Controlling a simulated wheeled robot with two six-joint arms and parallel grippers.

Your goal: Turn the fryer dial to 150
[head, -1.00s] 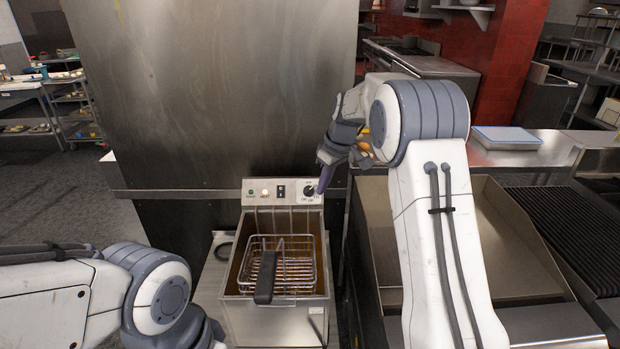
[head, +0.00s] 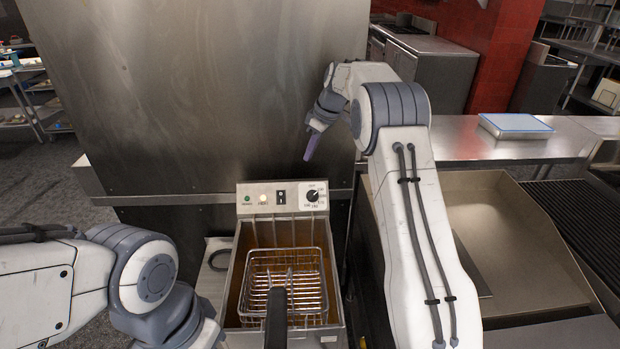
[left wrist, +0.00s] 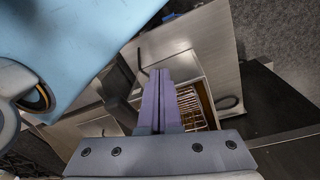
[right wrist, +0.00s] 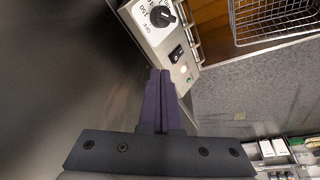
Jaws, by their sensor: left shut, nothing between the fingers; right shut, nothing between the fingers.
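The fryer (head: 230,300) stands below centre in the head view. Its round black dial (head: 312,195) is at the right of the front-facing control panel (head: 246,190); it also shows at the top of the right wrist view (right wrist: 161,16), with printed numbers and OFF around it. The exact setting is too small to tell. My right gripper (head: 309,155) is shut and empty, above the panel and apart from the dial; its purple fingers also show in the right wrist view (right wrist: 160,75). My left gripper (left wrist: 158,75) is shut and empty, left of the fryer.
A wire basket (head: 285,285) with a black handle sits in the fryer. A black rocker switch (head: 281,197) and indicator lights are left of the dial. A large steel panel (head: 210,90) rises behind. A griddle (head: 510,225) lies to the right.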

